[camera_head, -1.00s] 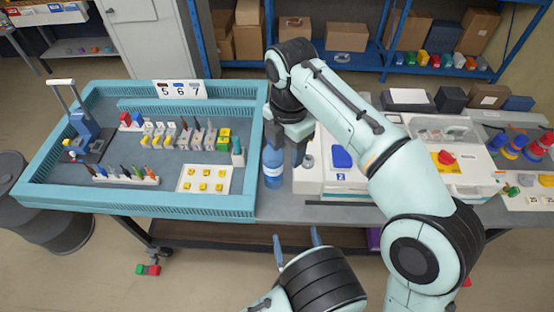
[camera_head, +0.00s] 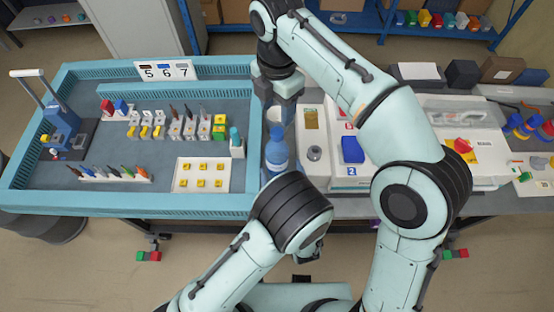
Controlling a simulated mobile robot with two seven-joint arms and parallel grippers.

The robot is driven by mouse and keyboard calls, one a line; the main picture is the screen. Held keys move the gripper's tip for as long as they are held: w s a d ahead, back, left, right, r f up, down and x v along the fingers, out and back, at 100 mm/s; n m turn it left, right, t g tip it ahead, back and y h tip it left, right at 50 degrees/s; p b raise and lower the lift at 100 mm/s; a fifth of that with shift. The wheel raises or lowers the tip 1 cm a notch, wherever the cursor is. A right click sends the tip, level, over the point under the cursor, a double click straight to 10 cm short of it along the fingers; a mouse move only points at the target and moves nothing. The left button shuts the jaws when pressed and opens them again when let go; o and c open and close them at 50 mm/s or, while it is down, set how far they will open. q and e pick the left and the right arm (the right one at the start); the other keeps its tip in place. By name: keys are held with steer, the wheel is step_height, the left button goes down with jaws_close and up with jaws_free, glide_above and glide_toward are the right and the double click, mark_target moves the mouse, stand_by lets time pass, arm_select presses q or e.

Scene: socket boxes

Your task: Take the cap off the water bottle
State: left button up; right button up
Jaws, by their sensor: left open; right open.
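The blue water bottle (camera_head: 276,152) stands upright on the bench, between the teal-edged tray and the white box with a blue block. Its blue top (camera_head: 277,132) faces up; I cannot make out the cap's edge. My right gripper (camera_head: 278,108) is open and points down, behind the bottle in the picture and apart from it. My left gripper (camera_head: 308,254) is open, low in front of the bench edge; its fingers are mostly hidden by its own wrist. The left wrist comes close to the bottle's lower part in the picture.
The teal tray (camera_head: 125,208) with several small parts lies left of the bottle. The white box with a blue block (camera_head: 352,150) and a metal knob (camera_head: 315,153) stands close on the right. A white round item (camera_head: 275,114) is partly visible behind the bottle.

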arm_select(q)
steer(key=x, duration=0.5)
steer(key=shift+w+a, duration=0.1)
steer(key=shift+w, duration=0.25)
